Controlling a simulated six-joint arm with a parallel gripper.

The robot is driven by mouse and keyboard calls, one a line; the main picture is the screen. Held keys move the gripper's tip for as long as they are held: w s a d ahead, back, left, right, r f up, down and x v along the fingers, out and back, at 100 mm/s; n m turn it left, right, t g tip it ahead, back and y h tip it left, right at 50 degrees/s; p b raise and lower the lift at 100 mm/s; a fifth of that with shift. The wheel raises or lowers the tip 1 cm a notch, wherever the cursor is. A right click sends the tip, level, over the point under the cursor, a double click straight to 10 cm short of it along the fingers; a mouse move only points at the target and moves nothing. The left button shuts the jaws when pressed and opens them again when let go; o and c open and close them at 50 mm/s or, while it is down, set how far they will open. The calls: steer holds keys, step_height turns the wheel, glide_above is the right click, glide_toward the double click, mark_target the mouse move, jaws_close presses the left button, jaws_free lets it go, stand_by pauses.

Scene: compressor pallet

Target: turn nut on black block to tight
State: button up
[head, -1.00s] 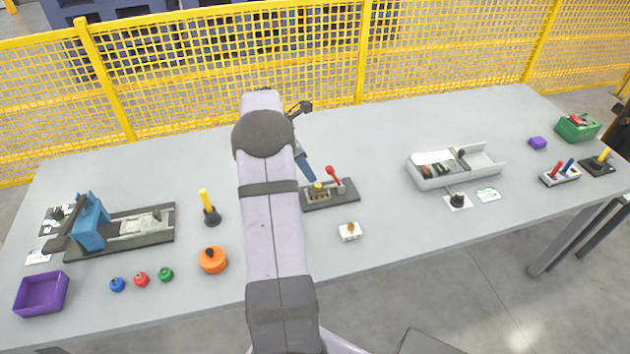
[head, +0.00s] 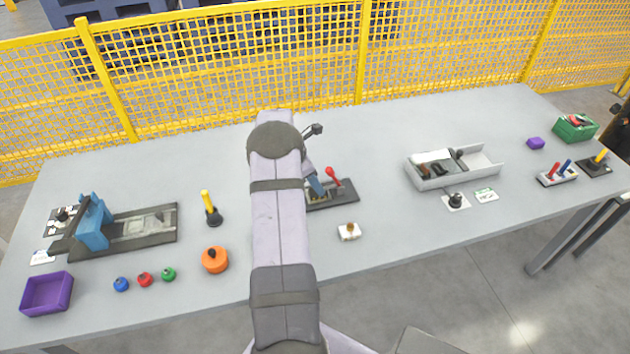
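A dark block (head: 345,192) with a red-handled lever (head: 331,174) lies in the middle of the table. A brass-coloured fitting (head: 322,196) shows on it, partly hidden; I cannot make out a nut or how tight one is. My gripper (head: 316,187) reaches down from behind my arm to the left part of this block. A blue-grey part of it shows, close to or touching the brass fitting. My arm hides the rest, so I cannot tell whether its fingers are open or shut.
A white block (head: 349,232) with a brass top stands in front. An orange round piece (head: 215,260) and a yellow-handled lever (head: 210,208) stand left of my arm. A grey tray (head: 484,173) lies to the right. The table's back middle is clear.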

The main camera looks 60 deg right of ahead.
jaws_close()
steer(key=shift+w+m, duration=0.1)
steer(key=shift+m, duration=0.2)
steer(key=m+g+b, duration=0.1)
steer(key=m, duration=0.1)
steer(key=shift+d+f+m+y, duration=0.1)
steer(key=shift+d+m+y, duration=0.05)
steer(key=shift+m+y, duration=0.2)
steer(key=shift+w+d+m+y+b, duration=0.1)
steer(key=shift+m+y+b, duration=0.45)
steer(key=shift+m, duration=0.9)
steer(key=shift+m+y, duration=0.3)
steer(key=shift+m, duration=0.4)
jaws_free()
